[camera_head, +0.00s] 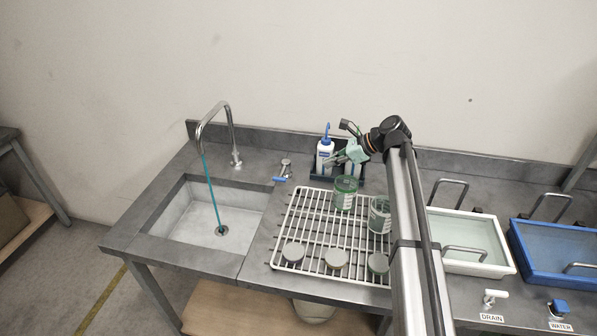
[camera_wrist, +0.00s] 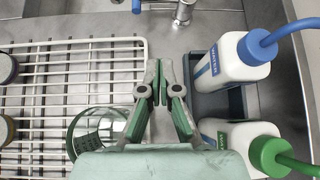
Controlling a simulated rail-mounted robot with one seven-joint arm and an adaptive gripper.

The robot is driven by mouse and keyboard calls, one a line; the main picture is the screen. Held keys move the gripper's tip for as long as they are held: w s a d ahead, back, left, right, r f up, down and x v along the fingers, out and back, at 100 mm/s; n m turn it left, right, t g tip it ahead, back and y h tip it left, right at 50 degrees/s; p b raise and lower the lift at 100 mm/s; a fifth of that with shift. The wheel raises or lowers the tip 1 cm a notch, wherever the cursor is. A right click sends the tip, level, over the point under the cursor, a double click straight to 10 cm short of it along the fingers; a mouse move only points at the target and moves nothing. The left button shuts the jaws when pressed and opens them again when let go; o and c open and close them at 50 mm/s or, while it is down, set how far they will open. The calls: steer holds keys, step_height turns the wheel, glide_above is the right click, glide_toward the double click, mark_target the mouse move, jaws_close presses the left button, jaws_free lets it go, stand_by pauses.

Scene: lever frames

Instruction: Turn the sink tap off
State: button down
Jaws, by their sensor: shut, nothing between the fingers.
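The sink tap (camera_head: 231,140) is a tall bent metal spout. A thin teal stream of water (camera_head: 211,190) runs from it into the grey sink basin (camera_head: 246,200). In the wrist view the closed fingertips (camera_wrist: 161,82) point towards the valve.
A dark caddy (camera_head: 318,181) with a blue-capped bottle (camera_head: 325,156) and a green-capped bottle (camera_wrist: 242,143) is close beside my gripper. A white wire rack (camera_head: 314,232) holds green-marked beakers (camera_head: 345,192) and several lidded jars. Trays (camera_head: 468,268) stand farther right.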

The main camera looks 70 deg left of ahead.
mark_target(283, 170)
steer(key=shift+s+d+f+h, duration=0.2)
steer(key=shift+s+f+h, duration=0.1)
steer(key=shift+s+f, duration=0.2)
steer(key=shift+s, duration=0.1)
steer(key=p+x, duration=0.3)
steer(key=x, duration=0.7)
steer(key=shift+s+r, duration=0.15)
steer(key=shift+s+a+r+p, duration=0.15)
steer(key=shift+s+a+p, duration=0.15)
steer(key=shift+s, duration=0.2)
steer(key=shift+s+a+r+p, duration=0.2)
steer(key=shift+s+a, duration=0.1)
steer(key=shift+s, duration=0.2)
steer(key=shift+s+a, duration=0.35)
steer(key=shift+s, duration=0.3)
